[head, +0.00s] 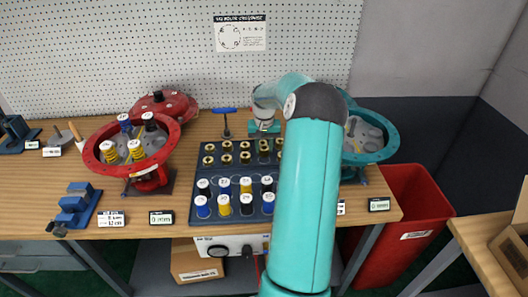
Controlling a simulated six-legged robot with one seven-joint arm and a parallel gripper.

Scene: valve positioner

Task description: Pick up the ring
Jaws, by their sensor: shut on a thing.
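Brass-coloured rings, such as one at the left (210,147), sit in rows at the back of a dark blue tray (232,171) on the wooden bench. My gripper (263,133) points down over the back right part of the tray, at the rear row of rings. It is shut on a ring there, which shows darker than its neighbours. The gripper is small in view, so its fingertips and the held ring's exact outline are unclear. I cannot tell whether the ring is clear of the tray. My teal arm hides the tray's right side.
Several capped cylinders in white, blue, yellow and black stand in the tray's front rows. A red wheel-shaped fixture (88,153) stands left, a teal one (388,150) right, partly behind my arm. A red bin (413,215) stands right.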

